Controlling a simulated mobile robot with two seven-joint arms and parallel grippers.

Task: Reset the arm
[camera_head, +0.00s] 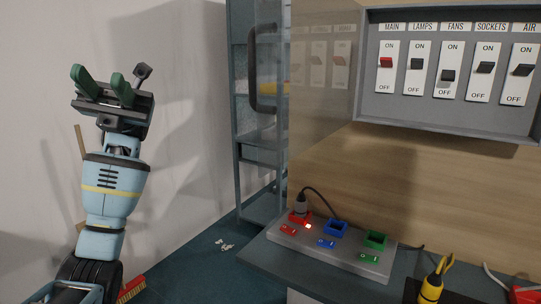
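My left arm rises along the left side of the view, in front of the white wall. Its gripper (97,76) points upward at the upper left. The two green fingers stand apart with nothing between them, so it is open and empty. It touches nothing that I can see. My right gripper and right arm are not in view.
A switch panel (450,118) hangs at the upper right. On the counter (262,263), a grey socket strip (335,258) holds a dark plug (300,206) in its red socket. A shelf cabinet (243,130) stands behind.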

